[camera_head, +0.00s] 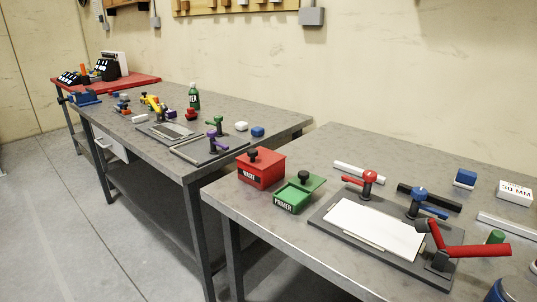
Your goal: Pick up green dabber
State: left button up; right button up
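A small green cylinder (496,237) stands on the near table at the right, partly behind the red lever of a clamp. It may be the green dabber, but it is too small and covered to tell. A green box (291,201) marked PRIMER stands near the table's left front, with a tilted green lid (310,183) carrying a black knob. Neither of my grippers is in view.
A red box (262,170) marked WASTE stands beside the green one. A dark clamping board (335,240) with a white sheet (375,230) and red and blue clamps fills the near table's middle. A far bench (270,122) holds a green bottle (194,97) and tools.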

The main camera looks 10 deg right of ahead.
aim_at(496, 237)
jog(key=z, duration=1.85)
